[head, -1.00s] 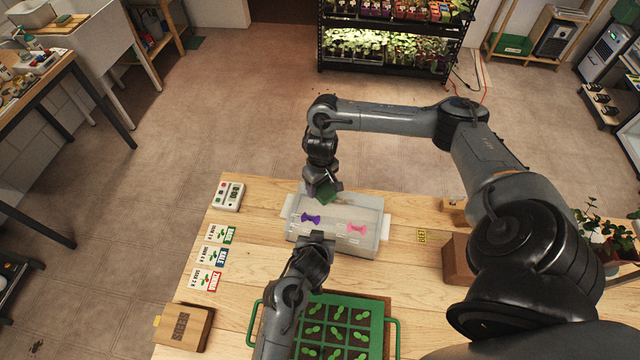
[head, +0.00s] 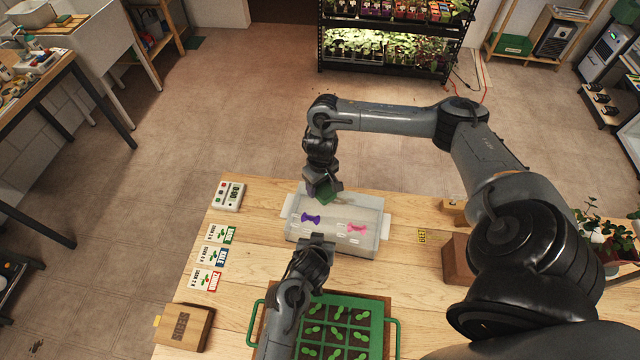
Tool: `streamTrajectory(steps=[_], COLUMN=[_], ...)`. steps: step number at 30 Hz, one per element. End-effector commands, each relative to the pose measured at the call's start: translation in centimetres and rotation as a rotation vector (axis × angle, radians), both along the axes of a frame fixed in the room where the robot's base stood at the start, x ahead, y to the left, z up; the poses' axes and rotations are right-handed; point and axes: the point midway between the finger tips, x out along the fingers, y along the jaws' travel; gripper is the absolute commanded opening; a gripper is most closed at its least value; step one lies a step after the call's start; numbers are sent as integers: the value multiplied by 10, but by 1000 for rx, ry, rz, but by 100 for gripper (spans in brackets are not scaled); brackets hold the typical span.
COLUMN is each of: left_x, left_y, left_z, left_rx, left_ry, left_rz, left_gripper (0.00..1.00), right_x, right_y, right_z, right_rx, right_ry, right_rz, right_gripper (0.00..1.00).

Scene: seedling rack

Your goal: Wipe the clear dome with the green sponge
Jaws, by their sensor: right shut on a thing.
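The clear dome (head: 345,208) is a see-through box-shaped cover on the wooden table, with a purple knob (head: 311,218) and a pink knob (head: 357,228) on it. My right gripper (head: 322,189) is shut on the green sponge (head: 326,196) at the dome's far left part. The sponge looks to be on or just above the dome's top; contact is hard to tell. My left gripper (head: 318,241) is at the dome's near edge, seen from above; its fingers are hidden.
A green seedling tray (head: 391,322) with handles stands at the near edge, partly under my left arm. Seed cards (head: 215,255), a timer (head: 229,196) and a cardboard box (head: 184,326) lie to the left. A brown block (head: 457,258) stands right of the dome. Bare wood shows between them.

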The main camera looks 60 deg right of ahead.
Motion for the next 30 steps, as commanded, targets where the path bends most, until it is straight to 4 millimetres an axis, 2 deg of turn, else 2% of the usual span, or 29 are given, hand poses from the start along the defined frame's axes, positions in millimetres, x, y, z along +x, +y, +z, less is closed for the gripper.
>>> streamTrajectory(steps=[30], left_x=[0], left_y=[1], left_z=[-2], left_rx=[4], left_ry=[1], left_rz=[-1], left_gripper=[0], right_x=[0], right_y=[0], right_z=[-16], right_rx=[0], right_ry=[1], right_rz=[0], right_gripper=[37])
